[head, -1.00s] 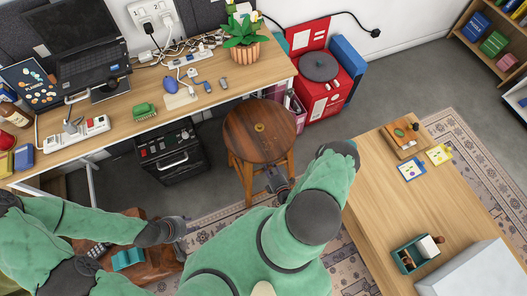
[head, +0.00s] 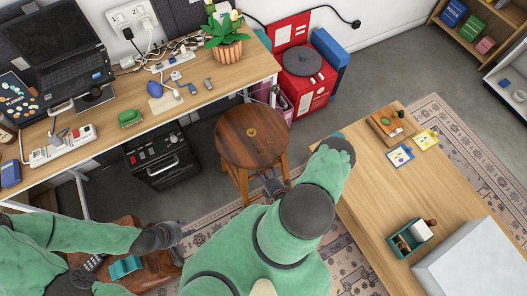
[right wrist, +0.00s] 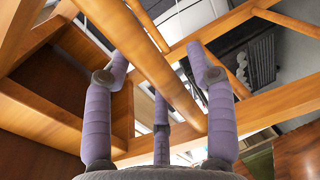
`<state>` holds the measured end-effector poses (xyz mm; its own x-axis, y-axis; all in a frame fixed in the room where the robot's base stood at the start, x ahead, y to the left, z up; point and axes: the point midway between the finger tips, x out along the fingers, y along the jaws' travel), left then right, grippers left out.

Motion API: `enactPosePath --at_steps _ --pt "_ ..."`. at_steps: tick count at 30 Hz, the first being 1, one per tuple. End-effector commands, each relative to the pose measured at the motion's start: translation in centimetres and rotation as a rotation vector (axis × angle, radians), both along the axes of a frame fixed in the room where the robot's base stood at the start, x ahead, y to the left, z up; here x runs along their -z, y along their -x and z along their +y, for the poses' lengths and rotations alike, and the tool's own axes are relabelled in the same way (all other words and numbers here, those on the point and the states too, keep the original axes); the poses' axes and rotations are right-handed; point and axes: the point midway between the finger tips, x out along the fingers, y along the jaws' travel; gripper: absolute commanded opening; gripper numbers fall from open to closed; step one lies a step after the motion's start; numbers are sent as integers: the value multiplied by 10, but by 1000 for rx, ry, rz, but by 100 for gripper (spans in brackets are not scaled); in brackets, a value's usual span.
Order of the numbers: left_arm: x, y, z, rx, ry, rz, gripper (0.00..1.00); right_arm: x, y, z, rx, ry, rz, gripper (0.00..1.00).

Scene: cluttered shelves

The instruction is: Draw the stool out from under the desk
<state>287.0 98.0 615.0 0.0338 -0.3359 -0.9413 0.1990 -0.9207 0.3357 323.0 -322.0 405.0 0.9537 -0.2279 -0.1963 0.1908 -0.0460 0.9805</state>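The round brown wooden stool (head: 251,135) stands at the desk's front edge, its seat mostly clear of the desktop in the head view. My right gripper (head: 275,186) is low at the stool's near side, by its legs. In the right wrist view, its purple fingers (right wrist: 160,75) reach among the stool's wooden bars. One bar (right wrist: 150,60) runs diagonally between the spread fingers; whether they grip it I cannot tell. My left gripper (head: 168,236) is dark, at the lower left, away from the stool; its finger opening is unclear. The wooden desk (head: 205,97) spans the upper left.
A black box-like appliance (head: 160,160) is under the desk, left of the stool. A red cabinet (head: 304,85) stands behind right. A low wooden table (head: 385,190) is close on the right. A brown leather-like seat (head: 150,270) is lower left. Patterned rug covers the floor nearby.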

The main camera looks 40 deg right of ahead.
Motion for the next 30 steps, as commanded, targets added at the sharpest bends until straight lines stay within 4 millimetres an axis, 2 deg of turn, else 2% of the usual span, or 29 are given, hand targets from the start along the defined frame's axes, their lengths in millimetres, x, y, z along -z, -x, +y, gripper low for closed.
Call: enactPosePath --at_steps 6,11,21,30 --pt "0 0 0 0 0 0 40 0 1 0 1 0 0 56" --pt "0 0 0 0 0 0 40 -2 14 2 4 -2 2 56" --pt "0 0 0 0 0 0 40 -12 64 13 7 -1 3 56" --pt "0 0 0 0 0 0 40 -20 100 23 4 0 1 56"
